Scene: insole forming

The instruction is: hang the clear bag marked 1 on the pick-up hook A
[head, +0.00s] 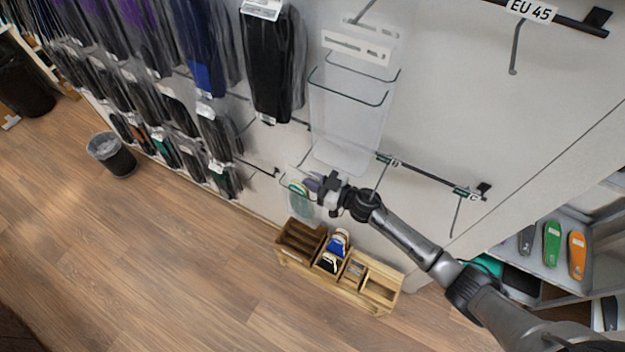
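My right gripper (326,184) is in front of the wall, below a large clear bag. A smaller clear bag (300,196) with green and purple insoles inside shows at the fingertips. I cannot tell whether the fingers are shut on it, and no mark is readable on it. The large, empty-looking clear bag (350,125) hangs from an upper hook by its white slotted header. Two hooks on the lower rail look bare, one behind my gripper (379,176) and one further right (455,215). My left gripper is not in view.
Packed dark insoles (272,65) hang in rows on the left. A bare hook (515,50) is under the EU 45 sign (531,10). A wooden box (381,289) with compartments stands below my arm. A shelf of insoles (560,245) is at right; a bin (111,155) is at left.

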